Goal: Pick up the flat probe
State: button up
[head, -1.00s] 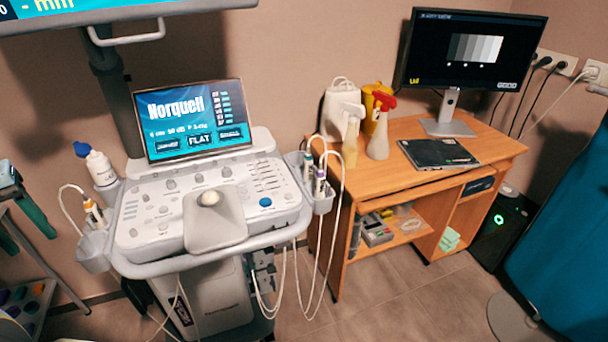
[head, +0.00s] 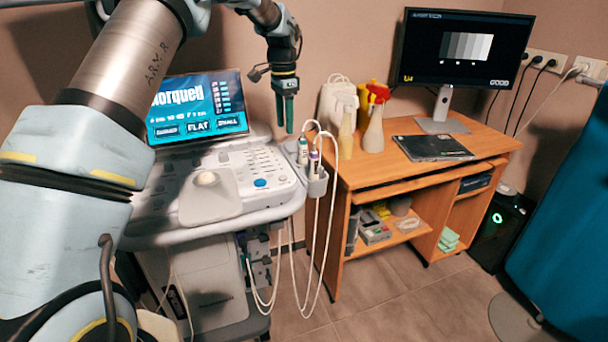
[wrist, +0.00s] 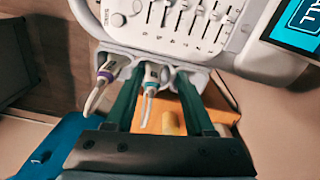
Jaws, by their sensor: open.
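Two probes stand in the holder on the right side of the ultrasound cart: one with a teal band (head: 302,152) and one with a purple band (head: 314,163). I cannot tell from their shape which is the flat probe. My gripper (head: 285,128) points down, open and empty, just above and left of them in the head view. In the wrist view my gripper (wrist: 159,80) has its green fingers on either side of the teal-banded probe (wrist: 152,76) in the picture. The purple-banded probe (wrist: 106,71) is outside the left finger. The cart's left holder is hidden by my arm.
White cables hang in loops from the holder (head: 318,186). The cart's control panel (head: 235,180) and screen (head: 197,108) are to the left. The wooden desk (head: 430,165) stands close on the right, with spray bottles (head: 374,125) near its left end.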

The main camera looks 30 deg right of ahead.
jog(key=m, duration=0.2)
send_near(303, 155)
jog(key=shift+w+d+f, duration=0.35)
jog(key=shift+w+f, duration=0.1)
jog(key=shift+w, duration=0.3)
notch_tip(303, 155, down, 4)
jog(key=shift+f+p, duration=0.2)
jog(key=shift+p, duration=0.3)
jog(key=shift+w+f+p, duration=0.1)
jog(key=shift+f+p, duration=1.2)
jog(key=shift+f, duration=1.6)
grip_shut()
jog(key=shift+d, duration=0.1)
